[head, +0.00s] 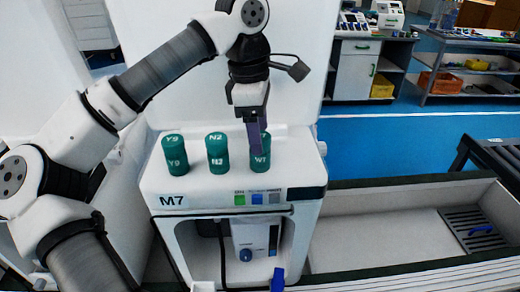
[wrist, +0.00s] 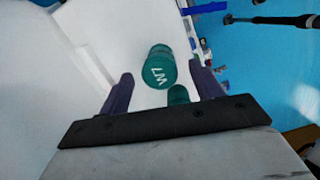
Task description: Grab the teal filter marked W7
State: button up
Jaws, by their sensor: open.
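The teal filter marked W7 (head: 261,160) is the rightmost of three upright teal cylinders on top of the white M7 machine. My gripper (head: 256,140) points down at it and hides part of its upper side in the head view. In the wrist view, the W7 filter (wrist: 160,72) shows ahead between the two dark, spread fingers of my gripper (wrist: 161,74). The gripper is open with nothing held. Whether a finger touches the filter cannot be told.
The teal filters N2 (head: 217,155) and Y9 (head: 175,155) stand to the left of W7. Another teal cylinder (wrist: 178,95) is partly hidden by the gripper body. A white panel (head: 295,75) rises behind. A grey tray (head: 390,240) lies right of the machine.

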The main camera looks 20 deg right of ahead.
notch_tip(320, 180, down, 2)
jog(key=shift+d+f, duration=0.1)
jog(key=shift+d, duration=0.05)
jog(key=c, duration=1.1)
jog(key=shift+s+r, duration=0.15)
jog(key=shift+r, duration=0.05)
